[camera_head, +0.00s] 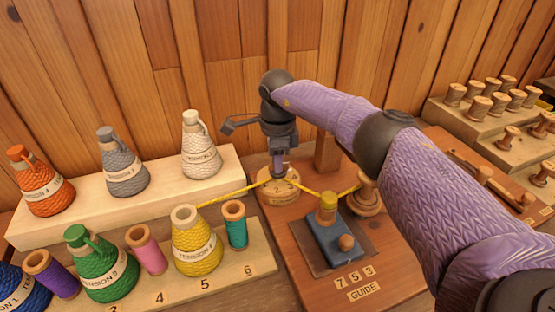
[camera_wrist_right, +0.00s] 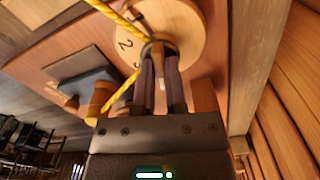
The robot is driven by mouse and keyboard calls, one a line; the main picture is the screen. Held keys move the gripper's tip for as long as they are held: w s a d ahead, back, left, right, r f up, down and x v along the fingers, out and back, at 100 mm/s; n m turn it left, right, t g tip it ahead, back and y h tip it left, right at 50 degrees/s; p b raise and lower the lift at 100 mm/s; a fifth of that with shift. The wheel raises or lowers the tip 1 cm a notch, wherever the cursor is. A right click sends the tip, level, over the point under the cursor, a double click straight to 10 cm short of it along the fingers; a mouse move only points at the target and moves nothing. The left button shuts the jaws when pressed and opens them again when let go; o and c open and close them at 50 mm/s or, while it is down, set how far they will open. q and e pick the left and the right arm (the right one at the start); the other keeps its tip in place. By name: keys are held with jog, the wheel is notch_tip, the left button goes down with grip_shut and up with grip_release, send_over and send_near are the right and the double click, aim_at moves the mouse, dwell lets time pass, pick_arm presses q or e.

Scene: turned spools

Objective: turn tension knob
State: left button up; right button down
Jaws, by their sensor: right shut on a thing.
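The tension knob is a round wooden dial (camera_head: 280,188) on the wooden machine board; its numbered face (camera_wrist_right: 180,35) shows large in the right wrist view, with a "2" readable. My right gripper (camera_head: 279,168) comes down on the dial from above. In the wrist view its two dark fingers (camera_wrist_right: 160,80) are shut on the knob's central wooden grip (camera_wrist_right: 159,65). Yellow yarn (camera_head: 235,192) runs from the yellow cone (camera_head: 198,240) to the dial and on to a wooden spool (camera_head: 367,195) at its right. My left gripper is not in view.
A blue block (camera_head: 335,237) with a yellow-topped peg stands in front of the dial, above tags reading "7 5 3" and "GUIDE". Yarn cones and spools stand on the left wooden steps (camera_head: 240,262). Stepped racks (camera_head: 470,118) with several bare spools are at the right. A plank wall is behind.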

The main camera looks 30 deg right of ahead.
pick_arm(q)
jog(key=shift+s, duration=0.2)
pick_arm(e)
jog(key=shift+r, duration=0.1)
jog(key=c, duration=0.7)
grip_release()
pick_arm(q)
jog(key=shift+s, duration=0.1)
pick_arm(e)
notch_tip(320, 180, up, 9)
jog(key=p, duration=0.2)
jog(key=shift+p, duration=0.4)
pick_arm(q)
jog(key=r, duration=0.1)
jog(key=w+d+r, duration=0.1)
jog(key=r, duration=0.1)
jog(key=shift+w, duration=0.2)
pick_arm(e)
jog(key=shift+r, duration=0.45)
